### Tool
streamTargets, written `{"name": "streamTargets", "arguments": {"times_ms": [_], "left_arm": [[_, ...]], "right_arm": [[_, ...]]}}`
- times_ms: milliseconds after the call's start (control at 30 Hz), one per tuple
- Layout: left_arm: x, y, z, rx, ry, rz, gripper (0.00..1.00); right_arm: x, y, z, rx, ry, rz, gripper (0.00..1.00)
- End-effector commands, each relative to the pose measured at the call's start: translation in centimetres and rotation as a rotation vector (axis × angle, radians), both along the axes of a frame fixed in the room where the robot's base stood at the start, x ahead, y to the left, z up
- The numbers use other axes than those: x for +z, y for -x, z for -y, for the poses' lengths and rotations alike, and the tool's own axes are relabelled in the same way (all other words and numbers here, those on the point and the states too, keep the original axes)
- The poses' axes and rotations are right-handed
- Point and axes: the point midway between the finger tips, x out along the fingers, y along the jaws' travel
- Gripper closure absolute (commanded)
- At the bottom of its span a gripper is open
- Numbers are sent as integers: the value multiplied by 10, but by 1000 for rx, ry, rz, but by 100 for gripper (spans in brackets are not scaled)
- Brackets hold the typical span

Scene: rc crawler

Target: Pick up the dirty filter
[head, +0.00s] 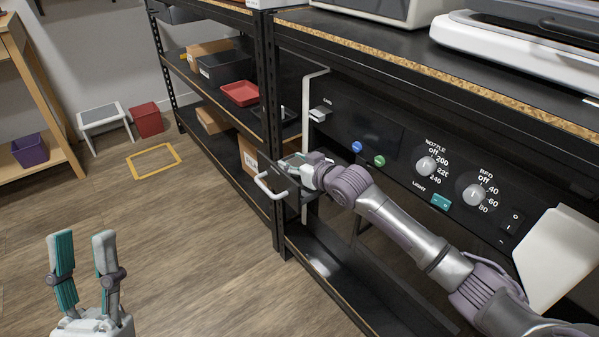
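My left gripper (83,240) points up at the lower left, over the wooden floor. Its two fingers are apart with nothing between them. My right arm reaches in from the right, and my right gripper (294,163) is at a small black drawer or box with a white bar handle (274,187), at the left end of the machine. The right fingertips are small and partly hidden, so I cannot tell whether they are open or shut. I cannot make out the dirty filter; it may be hidden by the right gripper or the drawer walls.
The black machine panel (390,140) with knobs and buttons sits under a shelf board. A white flap (560,258) sticks out at the right. Black shelves hold a red tray (240,93) and boxes. A white stool (103,117) and red bin (146,119) stand behind. The floor is mostly clear.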

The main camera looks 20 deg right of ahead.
Motion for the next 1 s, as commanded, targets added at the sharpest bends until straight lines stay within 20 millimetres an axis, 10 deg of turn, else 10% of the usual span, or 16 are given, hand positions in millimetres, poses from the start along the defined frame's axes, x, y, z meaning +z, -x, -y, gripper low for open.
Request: {"name": "streamTargets", "arguments": {"times_ms": [133, 600, 1000], "left_arm": [[0, 0, 0, 0, 0, 0, 60], [0, -3, 1, 0, -5, -17, 60], [-39, -46, 5, 20, -106, -358, 60]], "right_arm": [[0, 0, 0, 0, 0, 0, 90], [4, 0, 0, 0, 0, 1, 90], [42, 0, 0, 0, 0, 4, 90]]}}
